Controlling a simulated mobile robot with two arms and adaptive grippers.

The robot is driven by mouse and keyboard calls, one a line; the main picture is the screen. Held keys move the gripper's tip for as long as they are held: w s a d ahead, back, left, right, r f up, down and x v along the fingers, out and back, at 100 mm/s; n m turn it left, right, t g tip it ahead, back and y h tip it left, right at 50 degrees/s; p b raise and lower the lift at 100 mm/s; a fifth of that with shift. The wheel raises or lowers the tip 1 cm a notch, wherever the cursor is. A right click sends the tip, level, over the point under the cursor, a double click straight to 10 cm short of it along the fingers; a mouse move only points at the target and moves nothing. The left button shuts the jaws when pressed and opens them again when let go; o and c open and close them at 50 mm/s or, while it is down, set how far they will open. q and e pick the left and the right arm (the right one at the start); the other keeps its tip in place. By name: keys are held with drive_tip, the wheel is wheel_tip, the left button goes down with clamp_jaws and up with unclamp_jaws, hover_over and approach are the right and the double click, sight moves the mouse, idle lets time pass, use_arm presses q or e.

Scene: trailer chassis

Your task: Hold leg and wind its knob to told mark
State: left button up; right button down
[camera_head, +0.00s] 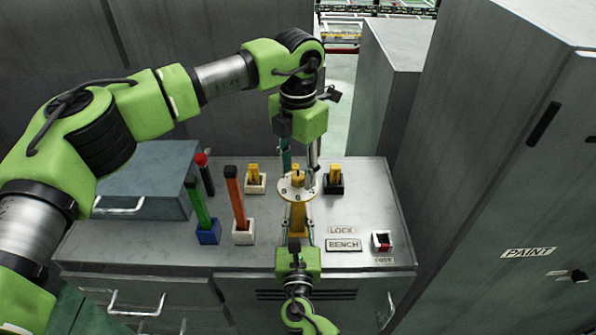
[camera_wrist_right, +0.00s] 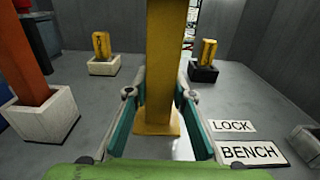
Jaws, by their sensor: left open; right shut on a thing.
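The yellow leg (camera_head: 298,216) stands upright on the bench. A pale round dial (camera_head: 285,187) with small marks sits on its top, with a yellow knob (camera_head: 296,171) at the middle. My right gripper (camera_head: 297,230) comes from the front and is shut on the leg below the dial; in the right wrist view its fingers (camera_wrist_right: 161,92) flank the yellow post (camera_wrist_right: 164,50). My left gripper (camera_head: 300,158) points down from above, open, with its fingers either side of the knob's top. Whether they touch it, and which mark the knob points to, I cannot tell.
The grey bench (camera_head: 375,205) also holds yellow pegs in a white block (camera_head: 256,185) and a black block (camera_head: 334,182), a red-orange post (camera_head: 236,200), a green post (camera_head: 197,205) and a red switch (camera_head: 382,241). LOCK and BENCH labels (camera_head: 344,245) lie right. Tall cabinets (camera_head: 500,150) stand right.

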use_arm(q)
drive_tip(key=shift+f, duration=0.55)
drive_tip(key=c, duration=1.1)
